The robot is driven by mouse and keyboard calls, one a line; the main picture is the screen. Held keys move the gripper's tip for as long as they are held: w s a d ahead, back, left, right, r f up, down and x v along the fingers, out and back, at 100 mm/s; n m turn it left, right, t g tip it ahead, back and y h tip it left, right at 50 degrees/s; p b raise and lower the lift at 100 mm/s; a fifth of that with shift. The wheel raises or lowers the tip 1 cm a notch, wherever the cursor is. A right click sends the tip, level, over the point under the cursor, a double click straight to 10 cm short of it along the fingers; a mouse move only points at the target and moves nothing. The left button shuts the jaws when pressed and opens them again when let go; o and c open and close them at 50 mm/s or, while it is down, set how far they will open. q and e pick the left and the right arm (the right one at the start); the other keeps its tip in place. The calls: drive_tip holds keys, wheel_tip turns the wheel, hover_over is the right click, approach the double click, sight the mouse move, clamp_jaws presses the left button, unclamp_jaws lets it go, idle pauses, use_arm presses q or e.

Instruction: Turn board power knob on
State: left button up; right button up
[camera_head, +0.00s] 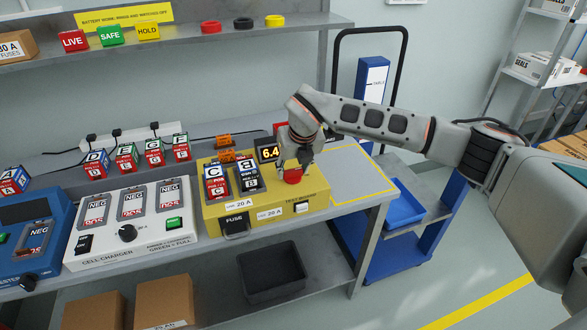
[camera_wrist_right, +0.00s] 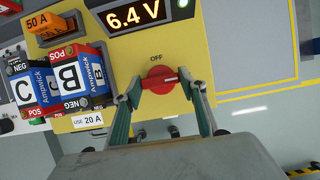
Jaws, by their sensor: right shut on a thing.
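The red power knob (camera_wrist_right: 159,79) sits on the yellow test board (camera_head: 268,213), and part of it also shows in the head view (camera_head: 293,177). Its grip bar lies roughly level in the wrist view, with a white mark toward the right. The word OFF is printed above it. My right gripper (camera_wrist_right: 160,84) has its two fingers on either side of the knob, shut on it. The board's display (camera_wrist_right: 135,15) reads 6.4 V. Two batteries, C (camera_head: 216,182) and B (camera_head: 247,175), stand in the board. My left gripper is not in view.
A white cell charger (camera_head: 128,222) stands left of the board, and a blue unit (camera_head: 35,238) is at the far left. A grey outlined mat (camera_head: 350,175) lies bare to the right. A blue trolley with a blue tray (camera_head: 405,207) stands beyond the bench's right end.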

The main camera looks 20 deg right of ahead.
drive_tip(key=shift+r, duration=0.1)
drive_tip(key=o, duration=1.1)
drive_tip(key=v, duration=1.2)
